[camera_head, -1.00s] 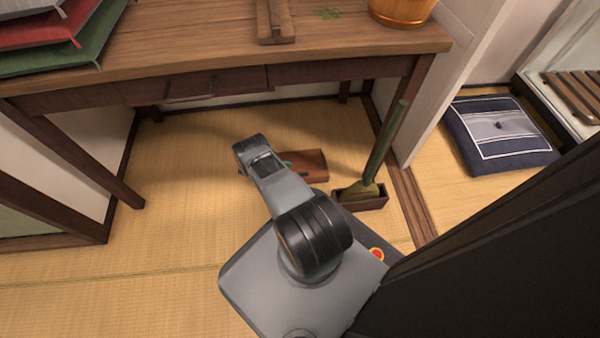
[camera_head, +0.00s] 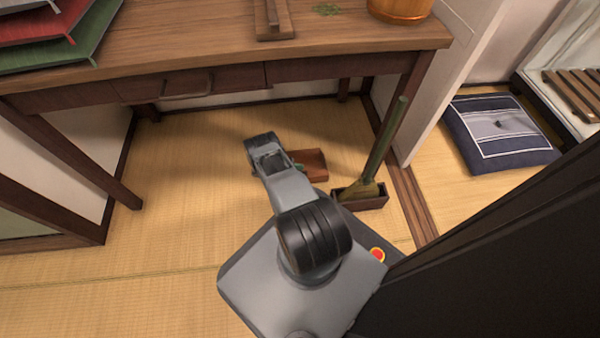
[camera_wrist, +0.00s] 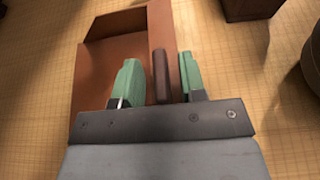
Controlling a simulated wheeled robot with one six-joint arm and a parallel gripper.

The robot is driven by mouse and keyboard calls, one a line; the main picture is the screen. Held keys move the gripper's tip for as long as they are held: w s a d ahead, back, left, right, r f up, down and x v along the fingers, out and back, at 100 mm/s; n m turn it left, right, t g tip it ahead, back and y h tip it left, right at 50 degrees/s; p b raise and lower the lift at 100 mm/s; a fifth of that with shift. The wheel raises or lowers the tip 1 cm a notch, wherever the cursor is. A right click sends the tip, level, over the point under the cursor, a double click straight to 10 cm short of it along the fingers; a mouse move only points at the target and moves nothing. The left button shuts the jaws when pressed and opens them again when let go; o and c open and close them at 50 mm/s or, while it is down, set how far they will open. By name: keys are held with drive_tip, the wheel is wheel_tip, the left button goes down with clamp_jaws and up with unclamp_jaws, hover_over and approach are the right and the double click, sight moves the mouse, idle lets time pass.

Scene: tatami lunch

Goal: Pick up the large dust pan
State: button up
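The large dust pan (camera_wrist: 118,50) is an orange-brown, shallow pan with a dark brown bar handle (camera_wrist: 160,78), lying on the tatami. In the head view the dust pan (camera_head: 312,164) shows only in part, behind my arm. My gripper (camera_wrist: 160,78) is open, with its two green fingers on either side of the handle. A narrow gap shows between the handle and each finger, so it does not look gripped. In the head view my fingers are mostly hidden by my arm.
A small dark box (camera_head: 362,203) holding a green long-handled broom (camera_head: 386,142) stands right of the pan. A wooden desk (camera_head: 190,62) overhangs behind, its legs on both sides. A blue cushion (camera_head: 500,150) lies at the right. The tatami at the left (camera_head: 180,200) is clear.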

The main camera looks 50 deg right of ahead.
clamp_jaws()
drive_tip(key=shift+r, duration=0.15)
idle(0.4)
